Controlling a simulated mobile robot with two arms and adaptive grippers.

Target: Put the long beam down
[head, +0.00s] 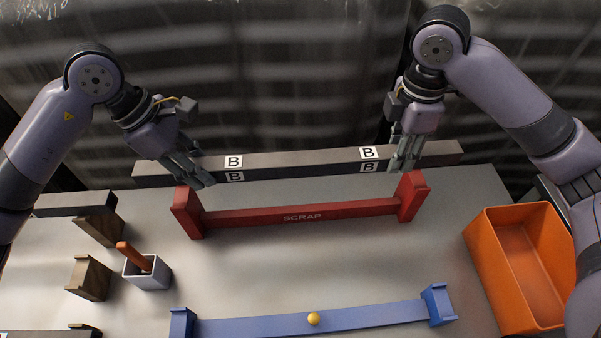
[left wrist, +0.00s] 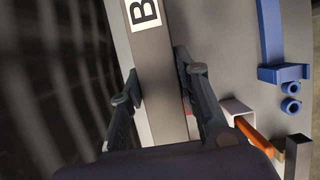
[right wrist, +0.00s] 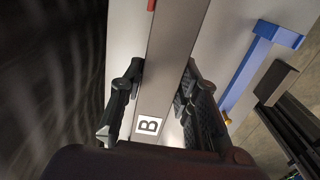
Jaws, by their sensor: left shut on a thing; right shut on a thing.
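The long beam (head: 300,161) is a grey bar with several white B labels. It lies crosswise near the far edge of the table, just behind the red SCRAP stand (head: 300,214) in the head view. My left gripper (head: 203,172) is shut on the beam's left part and my right gripper (head: 404,155) on its right part. The beam runs between the fingers in the left wrist view (left wrist: 155,62) and the right wrist view (right wrist: 175,60). The stand's two upright ends look empty. Whether the beam touches the table is hard to tell.
An orange bin (head: 483,265) stands right. At left are a small pale holder (head: 148,279) with an orange handle (head: 133,256) and brown blocks (head: 88,279). The table between the stands is clear.

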